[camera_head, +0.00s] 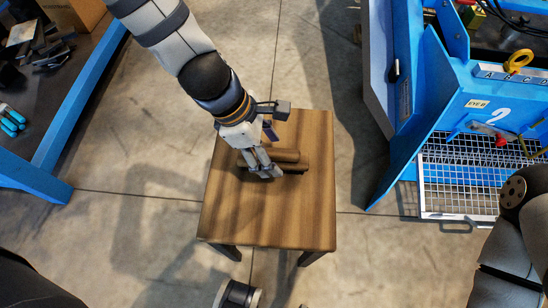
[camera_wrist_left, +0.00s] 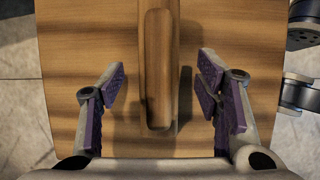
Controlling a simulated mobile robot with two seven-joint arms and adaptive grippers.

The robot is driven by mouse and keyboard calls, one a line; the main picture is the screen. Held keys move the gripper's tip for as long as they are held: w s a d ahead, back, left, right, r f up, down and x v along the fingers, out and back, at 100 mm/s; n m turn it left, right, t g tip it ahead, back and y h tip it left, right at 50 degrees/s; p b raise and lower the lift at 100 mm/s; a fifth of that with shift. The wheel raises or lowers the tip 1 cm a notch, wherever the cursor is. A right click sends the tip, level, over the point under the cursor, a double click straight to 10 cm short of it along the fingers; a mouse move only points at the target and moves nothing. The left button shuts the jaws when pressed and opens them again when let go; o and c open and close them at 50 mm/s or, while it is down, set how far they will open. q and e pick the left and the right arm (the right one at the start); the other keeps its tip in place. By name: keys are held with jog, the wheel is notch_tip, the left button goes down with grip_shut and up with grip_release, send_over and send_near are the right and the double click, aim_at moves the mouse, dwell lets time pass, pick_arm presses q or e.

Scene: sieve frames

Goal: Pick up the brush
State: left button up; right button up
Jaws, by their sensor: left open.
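The brush shows as a brown wooden bar (camera_head: 289,156) lying on the small wooden table (camera_head: 275,222); my left gripper partly covers it in the head view. In the left wrist view, its long rounded handle (camera_wrist_left: 156,85) runs from the top edge down between my fingers. The far end is cut off there. My left gripper (camera_head: 267,172) is over the table, at the brush. Its purple-padded fingers (camera_wrist_left: 161,82) are open, one on each side of the handle, with gaps on both sides. My right gripper is out of view.
A blue station (camera_head: 445,110) with a wire-mesh tray (camera_head: 455,180) stands to the right of the table. A blue-framed bench (camera_head: 75,105) with tools is at the left. The table's front half is bare, with concrete floor around it.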

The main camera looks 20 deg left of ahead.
pick_arm(q)
jog(key=shift+x, duration=1.05)
grip_shut()
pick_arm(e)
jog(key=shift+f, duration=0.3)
pick_arm(q)
jog(key=shift+r, duration=0.15)
notch_tip(320, 180, up, 3)
jog(key=shift+w+f+p, duration=0.1)
jog(key=shift+f+p, duration=0.15)
jog(key=shift+p, duration=0.1)
jog(key=s+d+r+p, duration=0.2)
jog(key=s+r+p, duration=0.6)
jog(key=s, duration=0.5)
notch_tip(320, 180, up, 2)
jog(key=shift+s+d+r, duration=0.15)
jog(key=shift+s+d, duration=0.25)
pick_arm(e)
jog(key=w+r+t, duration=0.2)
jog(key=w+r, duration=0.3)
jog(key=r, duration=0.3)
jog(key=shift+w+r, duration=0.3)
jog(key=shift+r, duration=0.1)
